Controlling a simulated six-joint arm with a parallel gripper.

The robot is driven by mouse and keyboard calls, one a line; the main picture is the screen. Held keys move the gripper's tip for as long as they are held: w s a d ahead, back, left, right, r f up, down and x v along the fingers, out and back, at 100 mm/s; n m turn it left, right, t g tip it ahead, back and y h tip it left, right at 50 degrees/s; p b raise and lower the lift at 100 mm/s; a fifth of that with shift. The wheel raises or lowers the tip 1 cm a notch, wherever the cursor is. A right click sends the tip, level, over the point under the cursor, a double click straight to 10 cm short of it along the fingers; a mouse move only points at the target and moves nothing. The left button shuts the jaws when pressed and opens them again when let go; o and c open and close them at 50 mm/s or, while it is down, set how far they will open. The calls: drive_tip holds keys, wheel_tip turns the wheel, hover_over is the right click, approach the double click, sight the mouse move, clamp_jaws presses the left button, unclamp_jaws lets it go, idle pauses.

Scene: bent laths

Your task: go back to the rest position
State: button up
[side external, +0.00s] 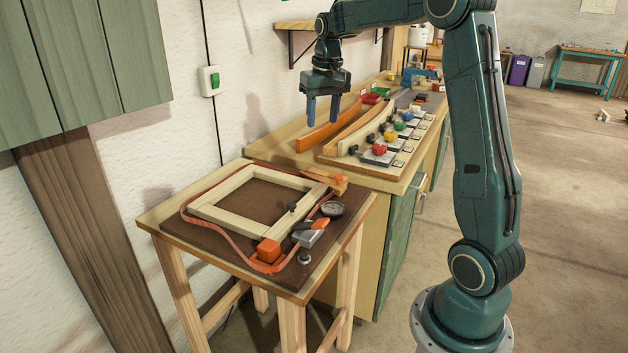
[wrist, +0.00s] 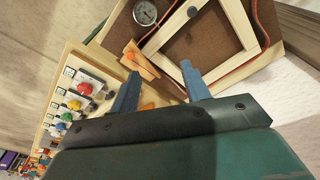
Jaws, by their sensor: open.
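My gripper (side external: 322,108) hangs with its two blue fingers pointing down above the long bench, near its end close to the small table. In the wrist view the fingers of my gripper (wrist: 160,92) are spread apart with nothing between them. An orange bent lath (side external: 328,128) lies on the bench below and beside the fingers. A pale bent lath (side external: 365,122) lies to the right of it on a board with coloured clamps. I cannot tell exactly how high the fingertips are over the bench.
A row of coloured knobs (side external: 379,149) runs along the bench. A wall shelf (side external: 306,26) is behind my arm.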

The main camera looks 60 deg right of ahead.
drive_tip(key=s+a+r+n+t, duration=0.15)
drive_tip(key=s+a+r, duration=0.25)
drive_tip(key=a, duration=0.5)
drive_tip(key=s+a+f+n+t, duration=0.1)
drive_tip(key=s+a+f+n, duration=0.1)
drive_tip(key=s+a, duration=0.5)
drive_tip(key=s+a+f+n+t, duration=0.2)
drive_tip(key=s+a+n, duration=0.1)
drive_tip(key=s+a, duration=0.5)
drive_tip(key=s, duration=0.3)
drive_tip(key=shift+a+f+y, duration=0.2)
drive_tip(key=shift+f+y, duration=0.1)
drive_tip(key=shift+y, duration=0.1)
